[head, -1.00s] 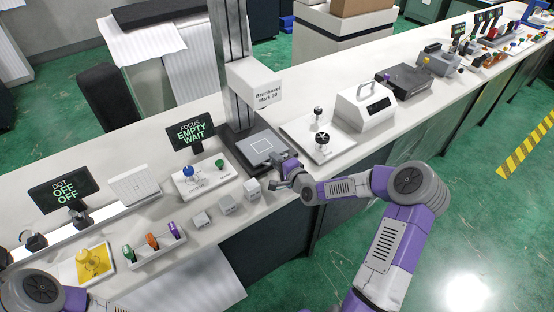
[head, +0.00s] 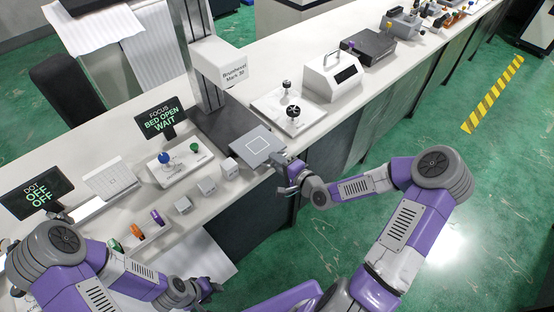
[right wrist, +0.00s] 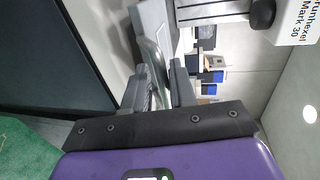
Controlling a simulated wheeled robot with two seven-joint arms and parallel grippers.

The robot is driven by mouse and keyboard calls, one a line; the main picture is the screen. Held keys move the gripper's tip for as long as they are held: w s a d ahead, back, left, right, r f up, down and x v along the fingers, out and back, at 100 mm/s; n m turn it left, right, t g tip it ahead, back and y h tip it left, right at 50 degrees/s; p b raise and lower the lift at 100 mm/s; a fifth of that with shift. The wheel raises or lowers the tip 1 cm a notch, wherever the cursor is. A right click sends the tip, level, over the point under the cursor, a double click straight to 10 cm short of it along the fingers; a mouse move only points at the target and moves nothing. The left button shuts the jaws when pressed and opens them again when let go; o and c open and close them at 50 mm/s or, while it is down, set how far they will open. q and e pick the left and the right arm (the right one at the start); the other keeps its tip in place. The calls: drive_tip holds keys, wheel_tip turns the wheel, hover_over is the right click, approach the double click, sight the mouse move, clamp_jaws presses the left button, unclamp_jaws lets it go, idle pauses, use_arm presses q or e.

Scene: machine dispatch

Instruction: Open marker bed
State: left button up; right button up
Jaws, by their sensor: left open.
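The marker bed (head: 257,146) is a grey plate with a white square outline, on the dark base of the Brunhexel Mark 30 machine (head: 218,62). It sits out towards the bench's front edge. Its display (head: 161,118) reads "FOCUS BED OPEN WAIT". My right gripper (head: 289,170) is at the bed's front right corner. In the right wrist view its fingers (right wrist: 166,88) stand either side of a light grey piece; whether they press on it is unclear. My left gripper (head: 208,287) is open and empty, low in front of the bench.
A tray of coloured pieces (head: 146,231) is further left. A plate with black knobs (head: 288,112) and a white box (head: 332,75) stand right.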

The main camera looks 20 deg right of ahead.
drive_tip(key=shift+s, duration=0.1)
drive_tip(key=shift+d+r, duration=0.1)
drive_tip(key=p+v, duration=0.2)
drive_tip(key=v, duration=0.5)
drive_tip(key=shift+s+d, duration=0.1)
drive_tip(key=shift+s, duration=0.15)
